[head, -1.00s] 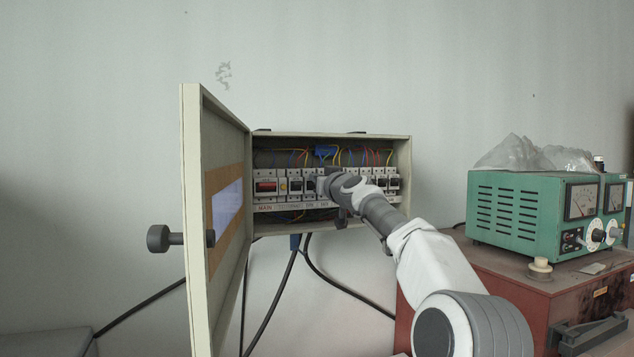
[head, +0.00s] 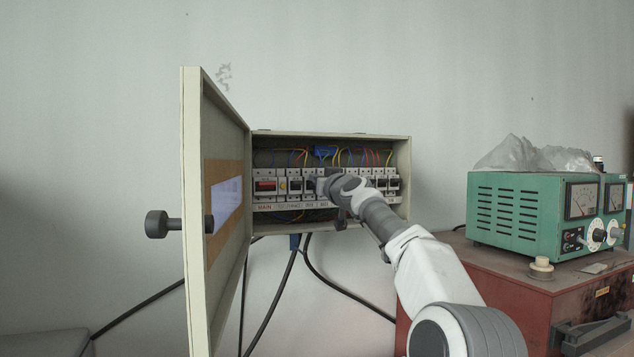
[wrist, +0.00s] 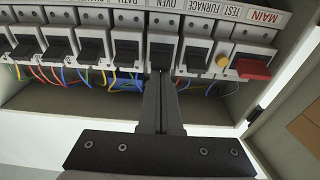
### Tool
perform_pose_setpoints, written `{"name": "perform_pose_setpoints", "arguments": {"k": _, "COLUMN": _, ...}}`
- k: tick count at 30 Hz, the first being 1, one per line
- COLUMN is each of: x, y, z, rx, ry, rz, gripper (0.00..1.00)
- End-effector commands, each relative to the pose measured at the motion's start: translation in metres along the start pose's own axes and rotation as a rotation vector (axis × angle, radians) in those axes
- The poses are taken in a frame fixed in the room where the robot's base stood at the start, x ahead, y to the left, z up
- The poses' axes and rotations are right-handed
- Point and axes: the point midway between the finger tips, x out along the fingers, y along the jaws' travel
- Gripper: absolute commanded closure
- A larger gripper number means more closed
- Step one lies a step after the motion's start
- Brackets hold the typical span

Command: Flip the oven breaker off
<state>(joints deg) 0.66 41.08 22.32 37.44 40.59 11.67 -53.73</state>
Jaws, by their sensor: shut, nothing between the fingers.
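The oven breaker (wrist: 163,50) sits in the breaker row, under a label reading OVEN in the upside-down wrist view. It has a pale body and a dark lever. My gripper (wrist: 160,75) is shut and empty, with its fingertips at the lower part of this breaker's dark lever in that view. The fingertips partly cover the lever, so its position and whether they touch it are unclear. In the head view my gripper (head: 322,185) reaches into the open panel box at the row and hides some breakers.
The red main switch (wrist: 253,68) and the test furnace breaker (wrist: 195,52) are at one side of the oven breaker; more breakers (wrist: 93,48) line the other. The open box door (head: 222,120) stands left. A green instrument (head: 515,215) sits on a red case at right.

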Motion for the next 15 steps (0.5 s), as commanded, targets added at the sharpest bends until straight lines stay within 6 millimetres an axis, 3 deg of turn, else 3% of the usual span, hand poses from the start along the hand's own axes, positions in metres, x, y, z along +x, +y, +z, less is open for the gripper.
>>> {"name": "perform_pose_setpoints", "arguments": {"k": 15, "x": -0.0014, "y": -0.0004, "z": 0.0073, "rx": -0.002, "ry": -0.003, "rz": -0.001, "gripper": 1.00}}
